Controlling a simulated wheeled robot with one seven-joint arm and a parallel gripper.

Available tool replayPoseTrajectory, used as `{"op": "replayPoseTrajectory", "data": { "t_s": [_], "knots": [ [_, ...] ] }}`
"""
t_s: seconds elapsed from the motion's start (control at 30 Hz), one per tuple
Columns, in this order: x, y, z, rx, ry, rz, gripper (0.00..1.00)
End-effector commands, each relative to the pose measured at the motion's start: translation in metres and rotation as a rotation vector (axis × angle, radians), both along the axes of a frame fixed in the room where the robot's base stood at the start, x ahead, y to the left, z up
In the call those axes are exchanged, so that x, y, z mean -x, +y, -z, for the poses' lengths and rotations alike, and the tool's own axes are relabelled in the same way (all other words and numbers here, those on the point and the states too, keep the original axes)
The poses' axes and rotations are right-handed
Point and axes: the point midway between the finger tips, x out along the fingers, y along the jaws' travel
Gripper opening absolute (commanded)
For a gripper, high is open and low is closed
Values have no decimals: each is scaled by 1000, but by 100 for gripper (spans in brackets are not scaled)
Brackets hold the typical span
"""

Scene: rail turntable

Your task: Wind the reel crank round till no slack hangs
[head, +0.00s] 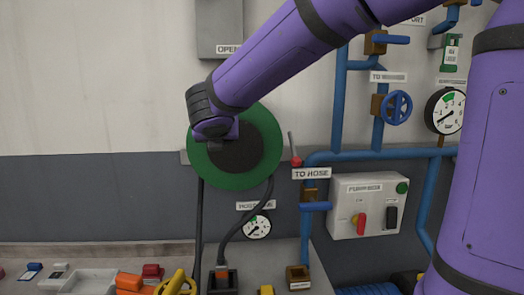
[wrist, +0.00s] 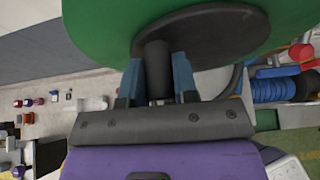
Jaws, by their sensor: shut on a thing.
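The green reel (head: 262,165) with its dark hub (head: 238,160) is on the wall, left of centre in the head view. In the wrist view the reel's green rim (wrist: 100,30) and dark round hub (wrist: 225,35) fill the top. My gripper (wrist: 157,85) has its two blue fingers on either side of a dark cylindrical crank handle (wrist: 157,62) and is shut on it. In the head view my arm hides the handle and fingertips. A dark hose (head: 258,210) leaves the reel's lower right and curves down to the bench. Another dark length (head: 199,230) hangs down at the left.
A red-knobbed lever (head: 295,155) and blue pipes (head: 340,100) are close to the reel's right. A pressure gauge (head: 257,227) is below it. A bench with a grey tray (head: 80,282) and small items runs along the bottom. The wall left of the reel is clear.

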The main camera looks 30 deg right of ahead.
Motion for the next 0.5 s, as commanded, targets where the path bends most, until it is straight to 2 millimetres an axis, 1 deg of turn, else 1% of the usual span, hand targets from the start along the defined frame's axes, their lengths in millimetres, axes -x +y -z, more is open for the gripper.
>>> {"op": "replayPoseTrajectory", "data": {
  "t_s": [0.27,0.5],
  "knots": [
    [0,2,1,1,0,-3,0],
    [-3,8,10,1,1,-2,0]
  ]
}}
